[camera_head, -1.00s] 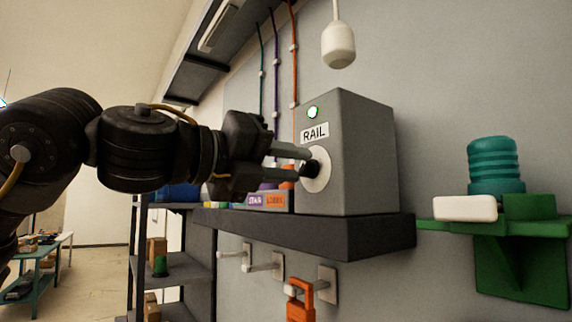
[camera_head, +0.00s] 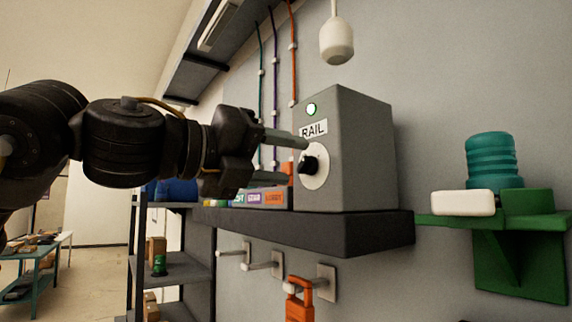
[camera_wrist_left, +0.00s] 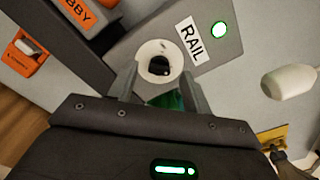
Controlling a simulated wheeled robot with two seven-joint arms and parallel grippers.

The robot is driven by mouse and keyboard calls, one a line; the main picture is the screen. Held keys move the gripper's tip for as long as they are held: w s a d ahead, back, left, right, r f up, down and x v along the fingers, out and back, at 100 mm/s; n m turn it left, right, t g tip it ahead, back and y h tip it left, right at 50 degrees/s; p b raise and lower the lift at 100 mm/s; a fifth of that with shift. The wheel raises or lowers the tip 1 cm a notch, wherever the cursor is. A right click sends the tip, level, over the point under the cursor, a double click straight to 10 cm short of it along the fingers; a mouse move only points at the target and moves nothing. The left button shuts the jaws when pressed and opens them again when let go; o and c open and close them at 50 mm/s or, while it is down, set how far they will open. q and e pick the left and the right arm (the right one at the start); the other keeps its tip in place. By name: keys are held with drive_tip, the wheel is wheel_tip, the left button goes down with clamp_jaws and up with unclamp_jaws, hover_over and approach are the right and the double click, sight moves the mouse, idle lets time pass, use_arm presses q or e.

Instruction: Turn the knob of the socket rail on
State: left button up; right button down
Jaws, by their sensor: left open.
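The socket rail box is a grey box (camera_head: 355,150) labelled RAIL on a dark wall shelf. Its black knob (camera_head: 308,165) sits on a white round plate, and a green light (camera_head: 311,109) glows above the label. My left gripper (camera_head: 284,158) is open, its fingers pointing at the box front, just short of the knob. In the left wrist view the knob (camera_wrist_left: 159,66) shows between and beyond the two fingertips (camera_wrist_left: 160,85), apart from both. The green light (camera_wrist_left: 219,29) is lit there too. My right gripper is not in view.
The dark shelf (camera_head: 350,238) carries small labelled blocks (camera_head: 262,197) left of the box. Below it are hooks and an orange padlock-shaped piece (camera_head: 299,299). A white pendant (camera_head: 336,42) hangs above. A green bracket shelf (camera_head: 520,228) with a teal ribbed object (camera_head: 491,162) is at right.

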use_arm(q)
drive_tip(key=b+v, duration=0.3)
drive_tip(key=v, duration=0.6)
drive_tip(key=shift+s+a, duration=0.25)
